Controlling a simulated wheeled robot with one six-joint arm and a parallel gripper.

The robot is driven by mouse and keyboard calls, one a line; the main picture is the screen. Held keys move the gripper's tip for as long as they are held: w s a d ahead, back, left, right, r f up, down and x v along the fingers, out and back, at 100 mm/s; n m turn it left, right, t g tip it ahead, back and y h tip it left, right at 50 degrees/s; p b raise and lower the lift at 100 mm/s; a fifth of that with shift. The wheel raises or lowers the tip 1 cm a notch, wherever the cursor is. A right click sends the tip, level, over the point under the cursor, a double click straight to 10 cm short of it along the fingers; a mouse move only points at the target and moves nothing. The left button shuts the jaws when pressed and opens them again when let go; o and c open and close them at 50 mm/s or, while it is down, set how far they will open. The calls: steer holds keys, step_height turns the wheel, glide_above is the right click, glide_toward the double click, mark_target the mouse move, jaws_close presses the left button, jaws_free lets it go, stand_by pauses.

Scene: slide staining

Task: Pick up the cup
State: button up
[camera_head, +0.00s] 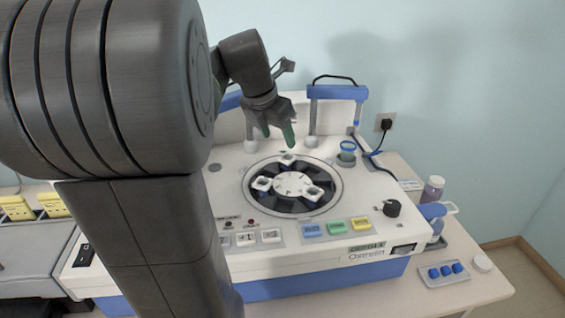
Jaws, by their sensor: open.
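A small cup (347,150) with a blue rim and greenish lower part stands at the back right of the white staining machine (225,185). It looks upright; whether it sits in a recess is too small to tell. My gripper (278,133) has green-tipped fingers and hangs over the back of the machine's round carousel (293,186). It is open, with nothing visible between the fingers. It is to the left of the cup and apart from it.
Two posts with blue-topped arms (337,92) rise at the machine's back; one stands just left of the cup. A black cable runs from the wall socket (384,122) beside the cup. Bottles (432,189) and a tray (446,282) of blue pieces stand on the right.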

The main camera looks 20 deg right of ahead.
mark_target(285, 171)
steer(key=x, duration=0.7)
steer(key=shift+s+d+f, duration=0.2)
steer(key=shift+d+f, duration=0.05)
steer(key=shift+f, duration=0.05)
steer(key=c, duration=1)
